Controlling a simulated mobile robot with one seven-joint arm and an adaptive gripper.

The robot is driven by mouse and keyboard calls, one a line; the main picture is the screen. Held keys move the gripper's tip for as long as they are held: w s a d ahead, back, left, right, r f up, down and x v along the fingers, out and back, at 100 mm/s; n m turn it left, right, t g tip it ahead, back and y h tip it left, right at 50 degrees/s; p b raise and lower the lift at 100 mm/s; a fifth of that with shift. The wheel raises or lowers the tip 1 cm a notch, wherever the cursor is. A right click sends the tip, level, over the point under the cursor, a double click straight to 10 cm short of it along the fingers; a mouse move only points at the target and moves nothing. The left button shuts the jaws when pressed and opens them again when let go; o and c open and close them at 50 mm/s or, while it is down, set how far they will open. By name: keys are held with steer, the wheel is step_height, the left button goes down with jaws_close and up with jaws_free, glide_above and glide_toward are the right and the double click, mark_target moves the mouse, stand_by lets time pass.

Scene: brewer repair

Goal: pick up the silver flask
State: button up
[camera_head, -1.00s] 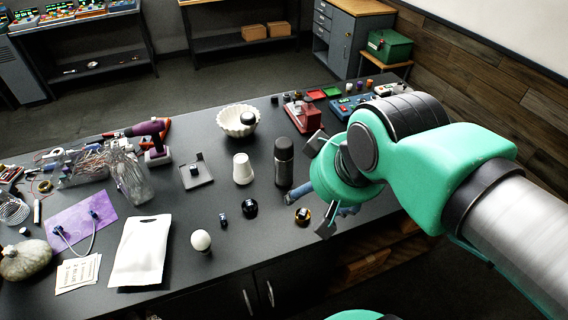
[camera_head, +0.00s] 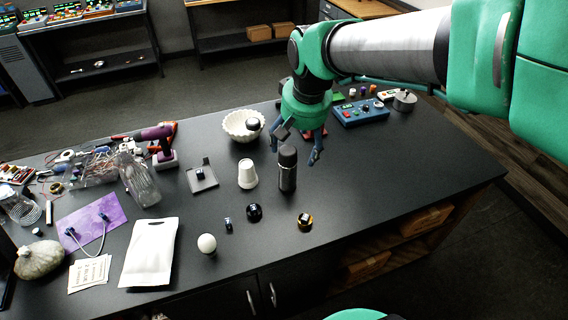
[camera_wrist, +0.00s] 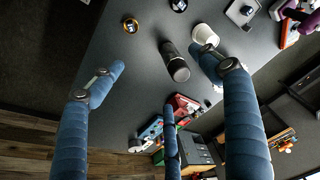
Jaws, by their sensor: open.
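The silver flask (camera_head: 287,170) is a dark grey cylinder with a black cap. It stands upright on the dark workbench in the head view, to the right of a white cup (camera_head: 247,174). In the wrist view the flask (camera_wrist: 175,62) lies beyond the fingers, in the gap between the left and right ones. My gripper (camera_head: 298,146) hangs above and behind the flask, with its blue fingers spread. The fingers are apart and nothing is between their tips. No contact with the flask shows.
A white scalloped bowl (camera_head: 243,126) stands behind the cup. A black round piece (camera_head: 254,212) and a black-and-yellow ring (camera_head: 305,221) lie in front of the flask. A blue control box (camera_head: 360,112) is at the back right. The bench right of the flask is clear.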

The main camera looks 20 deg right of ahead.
steer(key=w+d+f+m+g+p, duration=0.1)
steer(key=w+f, duration=0.2)
steer(key=w, duration=0.2)
steer(key=w+d+f+g+p, duration=0.1)
steer(key=w+f+p, duration=0.15)
steer(key=w, duration=0.25)
steer(key=m+g+p, duration=0.1)
glide_toward(288, 150)
step_height(288, 150, down, 5)
steer(key=shift+d+f, duration=0.1)
steer(key=shift+f, duration=0.1)
step_height(288, 150, down, 7)
steer(key=shift+f, duration=0.75)
steer(key=shift+w+f, duration=0.15)
steer(key=shift+f, duration=1.15)
steer(key=shift+w+f, duration=0.1)
steer(key=shift+f, duration=1.2)
